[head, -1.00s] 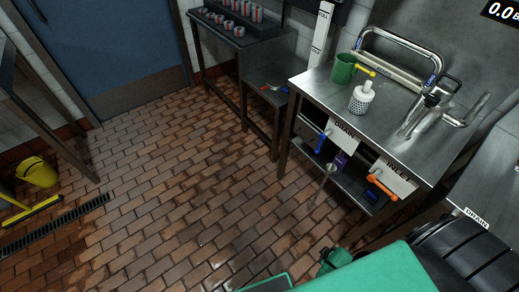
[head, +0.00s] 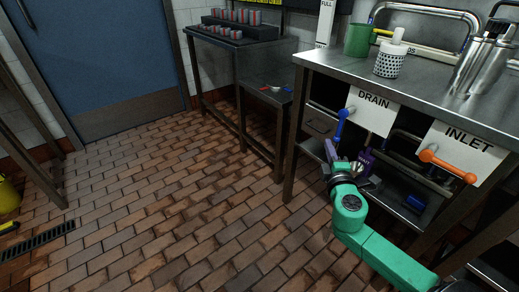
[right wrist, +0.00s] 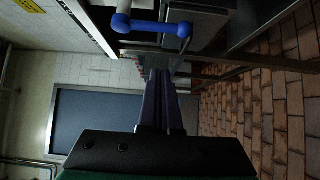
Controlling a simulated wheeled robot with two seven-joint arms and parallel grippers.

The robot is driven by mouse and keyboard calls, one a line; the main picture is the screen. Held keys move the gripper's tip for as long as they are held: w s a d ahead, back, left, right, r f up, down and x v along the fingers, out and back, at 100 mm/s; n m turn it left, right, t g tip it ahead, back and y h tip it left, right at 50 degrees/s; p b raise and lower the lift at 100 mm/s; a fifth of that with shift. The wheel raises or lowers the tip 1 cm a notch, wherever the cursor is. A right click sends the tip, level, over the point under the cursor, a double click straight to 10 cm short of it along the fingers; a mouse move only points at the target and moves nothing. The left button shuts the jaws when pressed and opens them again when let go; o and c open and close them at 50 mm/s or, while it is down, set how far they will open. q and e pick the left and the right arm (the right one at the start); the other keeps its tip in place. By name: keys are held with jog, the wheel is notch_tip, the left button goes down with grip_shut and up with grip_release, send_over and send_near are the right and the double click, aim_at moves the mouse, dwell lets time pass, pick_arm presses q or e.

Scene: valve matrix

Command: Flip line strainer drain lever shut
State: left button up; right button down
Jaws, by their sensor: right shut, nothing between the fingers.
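The blue drain lever (head: 341,125) hangs beside the white DRAIN sign (head: 371,110) on the bench front, its grip pointing down and slightly left. In the right wrist view the lever (right wrist: 153,26) lies across the top of the picture. My right gripper (head: 333,152) is just below the lever's lower end in the head view. In the right wrist view its shut, empty fingers (right wrist: 160,74) point toward the lever, with a visible gap between. The fingertips are small and partly unclear in the head view. My left gripper is not in view.
An orange lever (head: 447,167) sits by the INLET sign (head: 466,142) to the right. A green mug (head: 358,40) and a white perforated cylinder (head: 390,61) stand on the bench.

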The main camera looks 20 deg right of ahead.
aim_at(339, 130)
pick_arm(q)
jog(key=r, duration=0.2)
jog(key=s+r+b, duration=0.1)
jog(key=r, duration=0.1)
pick_arm(e)
jog(key=w+d, duration=0.5)
jog(key=d, duration=0.1)
jog(key=shift+w, duration=0.3)
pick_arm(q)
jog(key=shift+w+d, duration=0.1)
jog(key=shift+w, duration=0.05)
pick_arm(e)
jog(key=shift+r, duration=0.1)
